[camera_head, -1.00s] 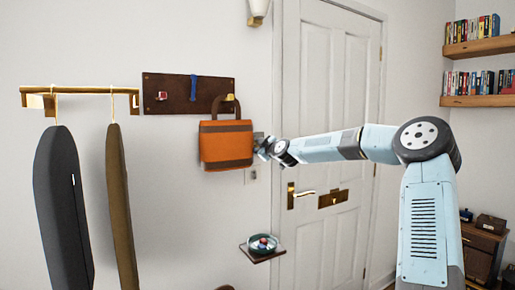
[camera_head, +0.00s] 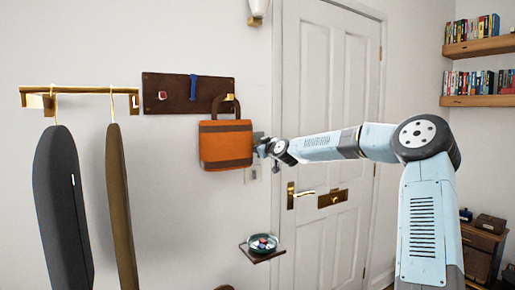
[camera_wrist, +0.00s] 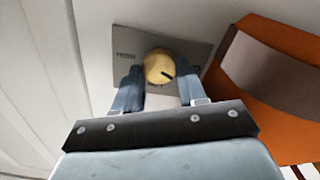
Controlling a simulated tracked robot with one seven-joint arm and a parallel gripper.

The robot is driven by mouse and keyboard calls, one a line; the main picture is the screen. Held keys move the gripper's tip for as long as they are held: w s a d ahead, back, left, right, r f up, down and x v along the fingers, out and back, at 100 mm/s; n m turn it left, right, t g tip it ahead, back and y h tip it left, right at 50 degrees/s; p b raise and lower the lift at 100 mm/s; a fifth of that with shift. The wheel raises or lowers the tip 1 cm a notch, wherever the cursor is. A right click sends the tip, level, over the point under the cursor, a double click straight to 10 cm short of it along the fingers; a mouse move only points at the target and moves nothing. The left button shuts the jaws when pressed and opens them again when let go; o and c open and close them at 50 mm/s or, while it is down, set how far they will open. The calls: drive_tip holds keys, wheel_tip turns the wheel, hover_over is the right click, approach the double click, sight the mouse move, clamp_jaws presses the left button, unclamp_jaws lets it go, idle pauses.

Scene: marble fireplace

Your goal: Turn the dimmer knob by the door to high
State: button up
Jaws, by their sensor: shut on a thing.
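The dimmer knob (camera_wrist: 158,66) is a round, pale yellow knob with a dark pointer mark, set on a grey wall plate (camera_wrist: 190,52). In the wrist view the pointer aims toward the right side of the plate. Small lettering on the plate is too blurred to read. My gripper (camera_wrist: 160,85) is shut on the knob, one finger on each side. In the head view my gripper (camera_head: 262,148) is at the wall between the orange bag and the door (camera_head: 335,120), and it hides the knob there.
An orange and brown bag (camera_head: 226,143) hangs from a dark hook board (camera_head: 185,93) close beside my gripper. A door handle (camera_head: 300,194) is below right. A small shelf with a dish (camera_head: 263,243) is lower down. Garments (camera_head: 62,210) hang at the left.

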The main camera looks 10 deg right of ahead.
drive_tip(key=shift+d+f+m, duration=0.1)
drive_tip(key=shift+f+m, duration=0.05)
drive_tip(key=shift+m, duration=5.05)
drive_tip(key=shift+d+f+m, duration=0.1)
drive_tip(key=shift+f+m, duration=0.05)
drive_tip(key=shift+m, duration=5.05)
drive_tip(key=shift+f+m, duration=0.15)
drive_tip(key=shift+m, duration=5.05)
drive_tip(key=o, duration=0.8)
drive_tip(key=shift+a+r, duration=0.1)
